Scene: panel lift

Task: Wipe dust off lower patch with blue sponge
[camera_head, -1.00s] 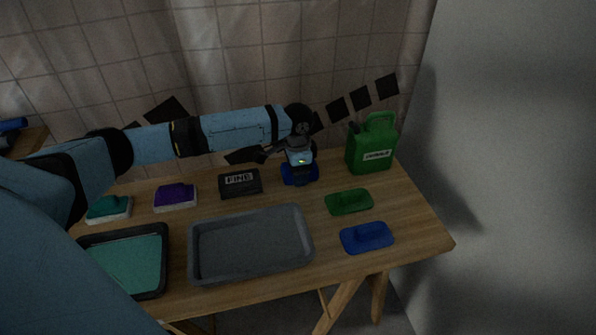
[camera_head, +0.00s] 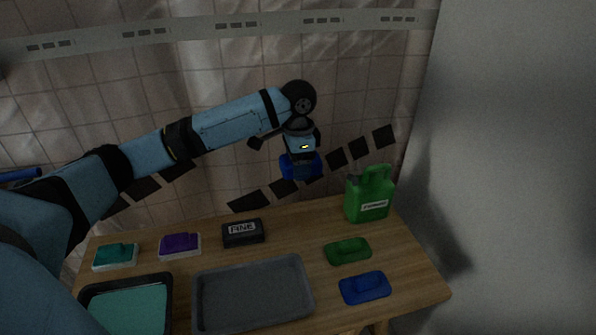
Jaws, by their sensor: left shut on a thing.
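My left gripper (camera_head: 300,153) is shut on a blue sponge (camera_head: 301,168) and holds it up in the air above the back of the table, in front of the sheeted wall. The gripper's fingers are mostly hidden by the wrist and the sponge. No dust patch can be made out clearly in the dim light. My right gripper is not in view.
The wooden table (camera_head: 410,268) carries a grey tray (camera_head: 252,295), a tray of teal liquid (camera_head: 128,310), a teal sponge (camera_head: 116,256), a purple sponge (camera_head: 180,245), a black FINE block (camera_head: 243,232), a green float (camera_head: 348,251), a blue float (camera_head: 365,288) and a green can (camera_head: 370,194).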

